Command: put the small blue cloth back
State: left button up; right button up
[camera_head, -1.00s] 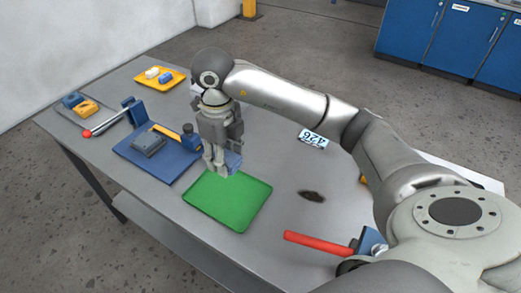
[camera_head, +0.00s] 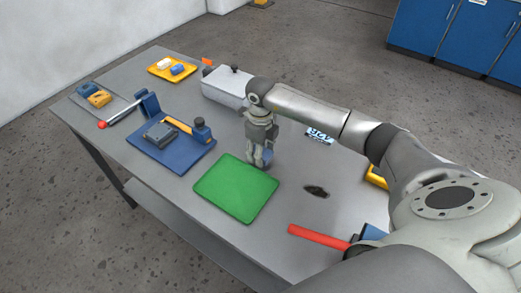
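My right gripper (camera_head: 258,165), on the arm from the right, points down over the table by the far right edge of the green tray (camera_head: 236,188). A small blue piece (camera_head: 267,155), seemingly the blue cloth, shows at its fingers, which look shut on it; the fingers hide part of it. I cannot tell its height above the table. The green tray looks empty. My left gripper is not in view.
A blue tray (camera_head: 183,158) with tools and a yellow tray (camera_head: 152,70) with small blocks stand left. A grey box (camera_head: 222,88) is behind the gripper. A red-handled valve (camera_head: 318,236) is at the front.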

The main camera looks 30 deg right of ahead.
jog(key=shift+f, duration=0.3)
jog(key=o, duration=0.7)
jog(key=shift+r, duration=0.15)
notch_tip(320, 180, up, 12)
jog(key=b, duration=0.2)
